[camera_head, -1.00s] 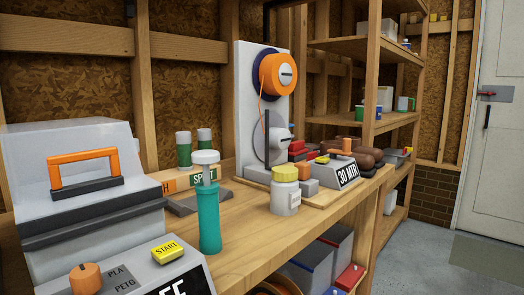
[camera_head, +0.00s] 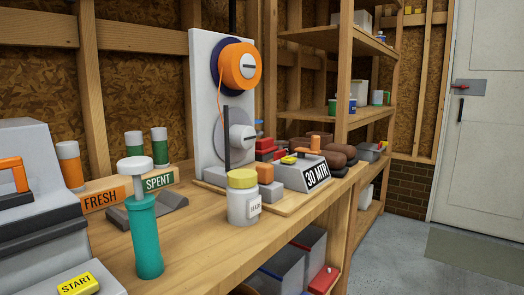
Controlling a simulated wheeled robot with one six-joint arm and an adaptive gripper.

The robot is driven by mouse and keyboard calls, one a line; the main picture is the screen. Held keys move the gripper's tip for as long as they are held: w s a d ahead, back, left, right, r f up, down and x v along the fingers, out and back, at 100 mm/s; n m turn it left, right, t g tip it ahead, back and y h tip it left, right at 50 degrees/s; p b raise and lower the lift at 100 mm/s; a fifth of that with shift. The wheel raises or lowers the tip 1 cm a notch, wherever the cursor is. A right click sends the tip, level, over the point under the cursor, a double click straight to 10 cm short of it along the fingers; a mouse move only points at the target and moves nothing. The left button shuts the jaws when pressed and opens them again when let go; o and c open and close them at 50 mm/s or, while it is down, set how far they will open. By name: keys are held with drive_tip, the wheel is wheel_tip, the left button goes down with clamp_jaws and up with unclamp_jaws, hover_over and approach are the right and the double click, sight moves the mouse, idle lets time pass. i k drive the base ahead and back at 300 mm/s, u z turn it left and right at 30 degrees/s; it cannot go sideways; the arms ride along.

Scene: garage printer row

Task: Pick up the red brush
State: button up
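I cannot make out a clear red brush in this view. Small red blocks (camera_head: 266,143) sit on the bench beside the spool stand, partly hidden by other pieces; I cannot tell whether one is a brush. A red piece (camera_head: 323,279) also shows below the bench at the lower right, its shape unclear. My gripper is not in view.
The wooden bench (camera_head: 192,248) carries a teal cylinder with a white top (camera_head: 144,235), a yellow-lidded jar (camera_head: 243,200), a grey 30 MTR unit (camera_head: 303,172) and a grey machine (camera_head: 35,180) at left. Floor (camera_head: 395,255) is clear at the right.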

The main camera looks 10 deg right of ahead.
sight(265, 149)
drive_tip(key=z, duration=2)
drive_tip(key=i, duration=1.8)
drive_tip(key=u, duration=2.65)
